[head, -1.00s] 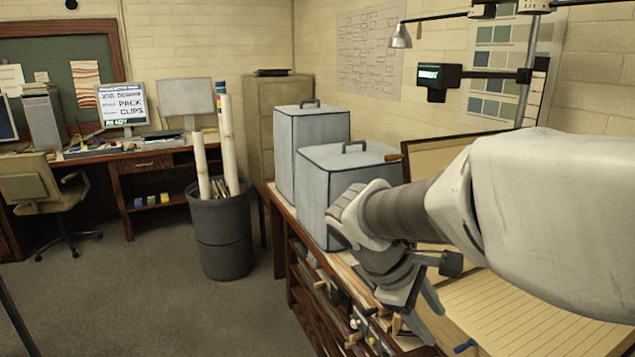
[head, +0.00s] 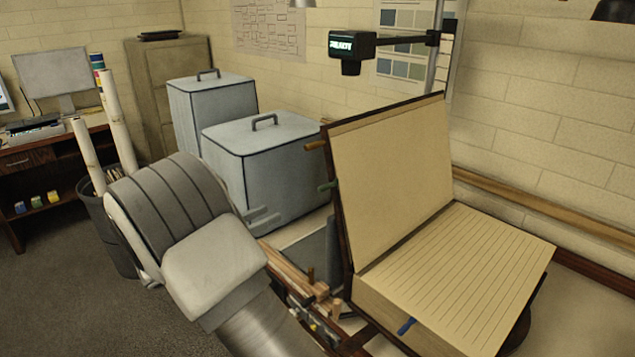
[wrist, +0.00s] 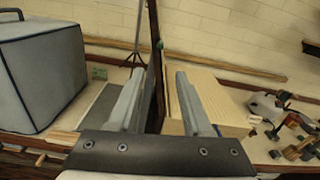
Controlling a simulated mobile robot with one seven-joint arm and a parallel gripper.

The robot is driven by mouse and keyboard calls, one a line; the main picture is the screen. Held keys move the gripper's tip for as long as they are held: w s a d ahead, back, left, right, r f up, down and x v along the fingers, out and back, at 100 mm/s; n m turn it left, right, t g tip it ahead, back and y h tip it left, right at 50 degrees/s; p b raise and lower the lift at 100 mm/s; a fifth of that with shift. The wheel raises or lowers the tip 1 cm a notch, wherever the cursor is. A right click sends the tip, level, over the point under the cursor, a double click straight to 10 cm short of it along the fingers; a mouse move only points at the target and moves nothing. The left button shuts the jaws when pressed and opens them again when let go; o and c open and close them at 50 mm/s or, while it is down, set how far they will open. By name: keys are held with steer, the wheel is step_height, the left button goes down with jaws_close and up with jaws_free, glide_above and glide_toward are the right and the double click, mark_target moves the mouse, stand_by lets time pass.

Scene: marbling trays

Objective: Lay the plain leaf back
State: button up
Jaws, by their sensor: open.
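The plain leaf (head: 395,165) is a blank tan sheet with a dark edge, standing up and tilted slightly back, in the head view. It is hinged beside a lined page (head: 465,265) that lies flat on a thick block. In the wrist view, my gripper (wrist: 158,80) is open and empty. The leaf's dark edge (wrist: 154,45) shows upright between its two fingers. In the head view the fingertips seem to lie left of the leaf, apart from it. Tabs, one orange and one green, stick out from the leaf's left edge.
Two grey-blue lidded boxes (head: 265,165) stand behind and left of the leaf. A device with a lit display (head: 352,45) hangs above on a pole. A blue tab (head: 406,326) sticks out from the block. Small clutter (wrist: 290,130) lies at right in the wrist view.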

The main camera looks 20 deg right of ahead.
mark_target(322, 190)
steer(key=p+x, duration=0.3)
steer(key=x, duration=1.4)
steer(key=shift+d, duration=0.2)
jaws_close()
stand_by(0.7)
